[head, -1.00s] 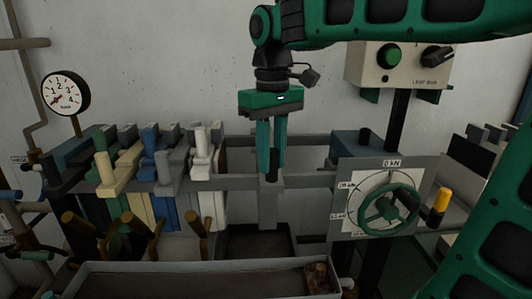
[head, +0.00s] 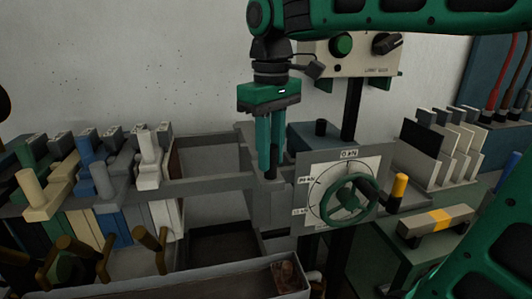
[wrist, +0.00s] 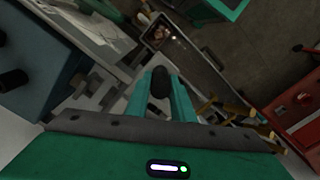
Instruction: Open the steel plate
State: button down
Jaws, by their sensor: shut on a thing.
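My gripper (head: 271,165) is shut on a dark upright handle (head: 273,162). In the wrist view the handle's rounded black end (wrist: 160,83) sits between the two green fingers. The handle stands on a grey steel plate (head: 272,206) that sits between the rails, close to the left of the dial panel (head: 307,165). A wide open gap lies between this plate and the white-handled plate (head: 149,175) on the left. The fingers hide part of the handle.
Several plates with coloured handles (head: 102,178) stand packed on the left. The dial panel carries a green handwheel (head: 350,198) with a yellow knob (head: 399,185) beside it. A control box (head: 346,58) is behind, and a long tray (head: 225,279) runs in front.

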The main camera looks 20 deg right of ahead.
jog(key=c, duration=1.5)
grip_release()
jog(key=shift+c, duration=0.2)
notch_tip(320, 180, up, 11)
jog(key=shift+w+f, duration=0.1)
jog(key=shift+f, duration=0.05)
